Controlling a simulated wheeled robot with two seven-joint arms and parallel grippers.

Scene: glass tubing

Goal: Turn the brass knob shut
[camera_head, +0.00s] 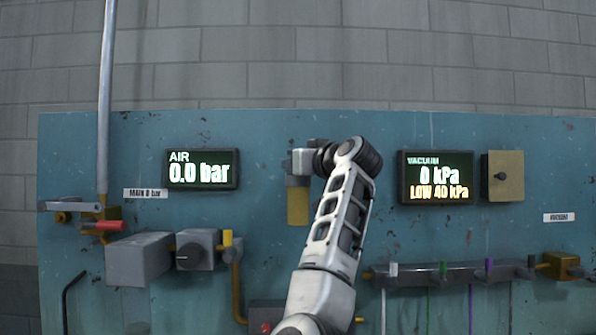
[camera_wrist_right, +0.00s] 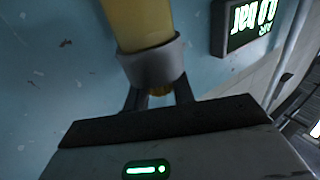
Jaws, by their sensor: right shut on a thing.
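In the head view the yellow cylinder (camera_head: 298,206) hangs under the grey collar (camera_head: 297,180) on the blue panel. My right gripper (camera_wrist_right: 160,96) is shut on the knob. My left gripper is out of both views.
On the blue panel (camera_head: 80,145), the AIR display (camera_head: 202,170) reads 0.0 bar. The VACUUM display (camera_head: 436,178) reads 0 kPa and LOW 40 kPa. A red-handled valve (camera_head: 103,225), grey boxes (camera_head: 139,262) and a manifold (camera_head: 460,272) are mounted lower down.

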